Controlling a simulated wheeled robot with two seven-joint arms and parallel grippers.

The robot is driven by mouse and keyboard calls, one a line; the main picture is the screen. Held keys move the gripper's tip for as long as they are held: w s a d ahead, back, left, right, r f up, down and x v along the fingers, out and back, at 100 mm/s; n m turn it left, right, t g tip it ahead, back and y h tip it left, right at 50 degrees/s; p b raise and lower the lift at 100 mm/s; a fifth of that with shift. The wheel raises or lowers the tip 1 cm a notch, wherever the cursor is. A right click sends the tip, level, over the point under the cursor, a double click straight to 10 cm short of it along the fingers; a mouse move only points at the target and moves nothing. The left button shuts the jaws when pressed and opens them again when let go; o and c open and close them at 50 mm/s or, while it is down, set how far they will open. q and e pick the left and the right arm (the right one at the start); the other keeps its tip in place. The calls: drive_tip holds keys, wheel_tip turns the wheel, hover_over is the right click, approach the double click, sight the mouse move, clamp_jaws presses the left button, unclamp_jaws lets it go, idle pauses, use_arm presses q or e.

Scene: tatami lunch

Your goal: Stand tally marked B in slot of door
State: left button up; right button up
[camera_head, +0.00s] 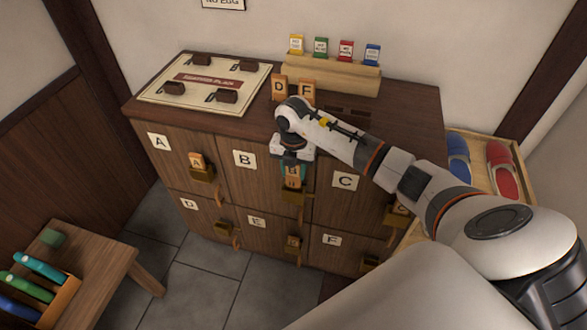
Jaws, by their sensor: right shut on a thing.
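My right gripper (291,167) points down in front of door B (268,178) and is shut on an orange wooden tally (292,182). The mark on this tally is small, but it looks like B. The tally is upright, and its lower end meets the slot holder (294,196) of door B. I cannot tell how deep it sits. The gripper covers its top. My left gripper is not in view.
Tallies D (279,87) and F (307,91) stand on the cabinet top, close behind my right wrist. Door A has a tally (197,161) in its holder. A plan board (160,97) and a wooden rack (330,76) with coloured tags are on top.

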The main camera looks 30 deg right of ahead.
sight(294, 183)
drive_tip(key=shift+f, duration=0.1)
drive_tip(key=shift+f+b, duration=0.55)
drive_tip(key=shift+f, duration=0.15)
drive_tip(key=shift+f, duration=0.15)
drive_tip(key=shift+f+b, duration=0.35)
drive_tip(key=shift+f, duration=0.05)
idle(0.4)
drive_tip(key=shift+f+b, duration=0.55)
drive_tip(key=shift+f, duration=0.25)
drive_tip(key=shift+f+b, duration=0.45)
drive_tip(key=shift+f, duration=0.15)
drive_tip(key=shift+s, duration=0.1)
